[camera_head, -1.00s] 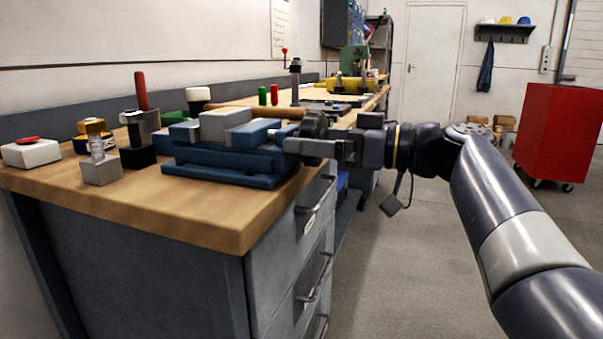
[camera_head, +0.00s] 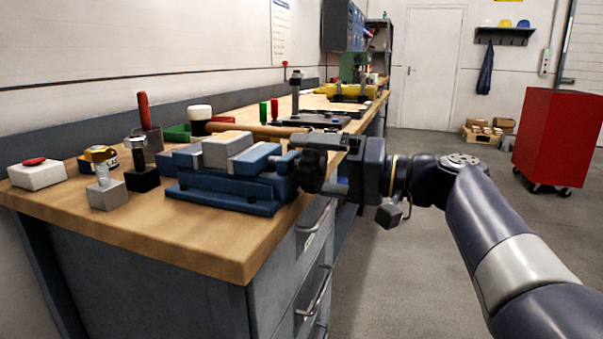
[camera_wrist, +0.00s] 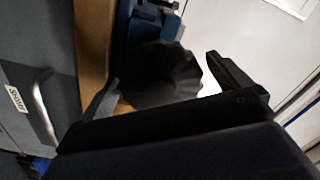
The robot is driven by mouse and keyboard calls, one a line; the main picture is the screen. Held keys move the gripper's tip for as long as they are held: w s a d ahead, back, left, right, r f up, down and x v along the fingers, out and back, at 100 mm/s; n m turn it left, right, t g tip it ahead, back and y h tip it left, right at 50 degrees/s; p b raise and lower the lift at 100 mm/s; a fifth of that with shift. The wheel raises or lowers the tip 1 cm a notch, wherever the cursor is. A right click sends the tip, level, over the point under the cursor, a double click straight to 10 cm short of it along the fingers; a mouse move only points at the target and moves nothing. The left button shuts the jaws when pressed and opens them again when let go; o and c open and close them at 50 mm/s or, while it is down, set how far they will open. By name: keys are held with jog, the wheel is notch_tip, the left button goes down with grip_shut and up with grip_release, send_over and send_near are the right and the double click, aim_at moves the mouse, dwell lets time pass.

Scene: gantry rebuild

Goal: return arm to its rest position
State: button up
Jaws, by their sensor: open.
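My gripper (camera_head: 318,142) is at the right front edge of the workbench, just beyond the blue vise (camera_head: 225,185). In the wrist view my gripper (camera_wrist: 160,95) has its two fingers spread apart. A dark ribbed round knob (camera_wrist: 165,75) shows between or just past them. In the head view this knob (camera_head: 311,171) sits at the vise's right end, close under the fingers. I cannot tell whether the fingers touch it. Nothing is held that I can see. My arm reaches in from the lower right.
The wooden benchtop (camera_head: 190,238) carries a white box with a red button (camera_head: 38,175), metal blocks and a red-handled tool (camera_head: 146,115). Drawer handles (camera_head: 313,235) stick out below my gripper. A red cabinet (camera_head: 556,137) stands at the right. The floor between is clear.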

jog(key=m+p, duration=0.3)
jog(key=shift+r+p, duration=0.2)
jog(key=shift+p, duration=0.15)
jog(key=shift+f+m+p, duration=0.1)
jog(key=shift+m+p, duration=0.25)
jog(key=shift+m, duration=0.25)
jog(key=shift+f, duration=0.1)
